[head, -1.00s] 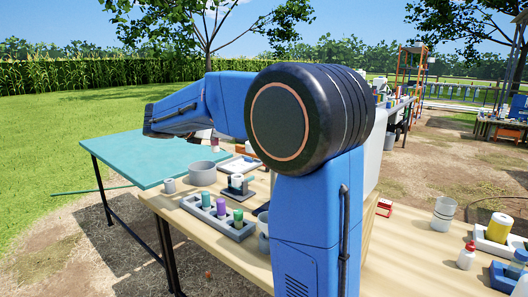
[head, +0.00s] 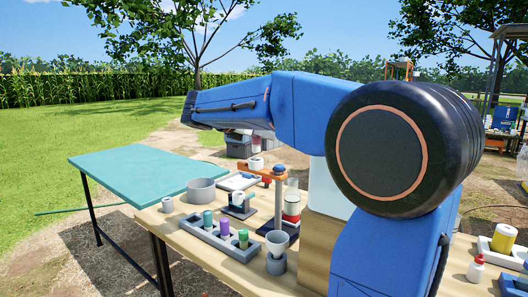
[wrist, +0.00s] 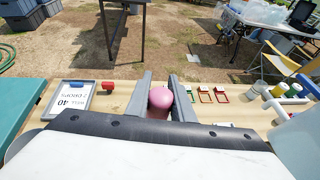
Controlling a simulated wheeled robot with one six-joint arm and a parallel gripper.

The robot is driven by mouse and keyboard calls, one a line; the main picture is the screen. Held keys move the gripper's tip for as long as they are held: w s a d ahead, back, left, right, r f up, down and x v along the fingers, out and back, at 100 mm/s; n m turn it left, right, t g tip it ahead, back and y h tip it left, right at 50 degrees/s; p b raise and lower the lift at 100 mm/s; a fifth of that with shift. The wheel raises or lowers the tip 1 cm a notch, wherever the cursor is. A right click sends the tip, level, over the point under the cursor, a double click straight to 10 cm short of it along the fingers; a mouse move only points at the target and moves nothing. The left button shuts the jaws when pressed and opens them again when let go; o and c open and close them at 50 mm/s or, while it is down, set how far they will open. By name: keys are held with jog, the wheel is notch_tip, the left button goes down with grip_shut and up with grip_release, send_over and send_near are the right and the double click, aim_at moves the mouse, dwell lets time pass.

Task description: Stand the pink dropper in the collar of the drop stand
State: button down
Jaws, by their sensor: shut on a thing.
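The pink dropper (wrist: 160,97) shows in the wrist view as a round pink bulb between the two grey fingers of my gripper (wrist: 160,88). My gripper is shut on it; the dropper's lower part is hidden. In the head view the gripper and dropper cannot be made out, with my blue arm across the upper middle. A white round piece is by the left end of the orange arm. I cannot tell how far the dropper is from the collar.
A clipboard (wrist: 70,97) lies left in the wrist view. Small red and green frames (wrist: 205,95) lie right. The teal table (head: 135,165) is bare.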

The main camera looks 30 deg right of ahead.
jog(key=shift+f, duration=2.35)
jog(key=shift+f, duration=0.1)
jog(key=c, duration=1.5)
grip_release()
jog(key=shift+c, duration=0.2)
jog(key=v, duration=1.2)
